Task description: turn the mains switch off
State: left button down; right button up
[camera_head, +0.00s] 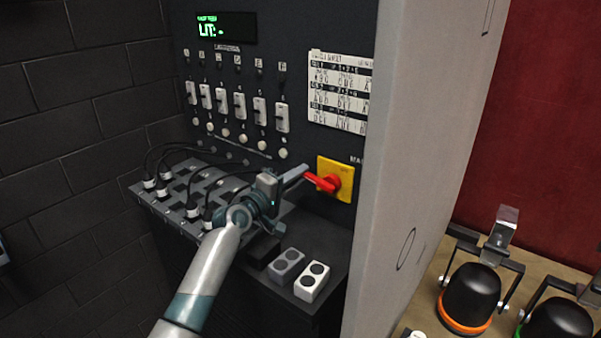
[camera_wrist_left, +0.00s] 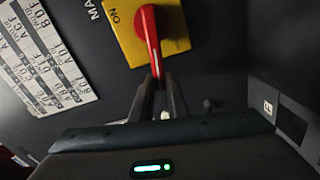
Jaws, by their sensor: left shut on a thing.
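The mains switch is a red handle (camera_head: 322,181) on a square yellow plate (camera_head: 345,169), low on the dark panel near its right edge. In the head view the handle points left and slightly up. The left wrist view shows the handle (camera_wrist_left: 149,38) and the yellow plate (camera_wrist_left: 181,31) with the word ON beside the handle. My left gripper (camera_head: 305,174) is at the handle's outer end. In the left wrist view its two fingers (camera_wrist_left: 158,84) are closed on the tip of the handle. My right gripper is not in view.
Sliders (camera_head: 240,106) and a green-lit display (camera_head: 226,28) are on the panel. A printed chart (camera_head: 340,88) hangs above the switch. A grey partition (camera_head: 415,150) stands close on the right. Cables and a shelf with two button boxes (camera_head: 311,282) lie below.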

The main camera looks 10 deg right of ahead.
pick_arm(q)
jog(key=shift+a+f+n, duration=0.1)
jog(key=shift+f+n, duration=0.7)
jog(key=shift+n, duration=0.2)
jog(key=c, duration=1.7)
grip_release()
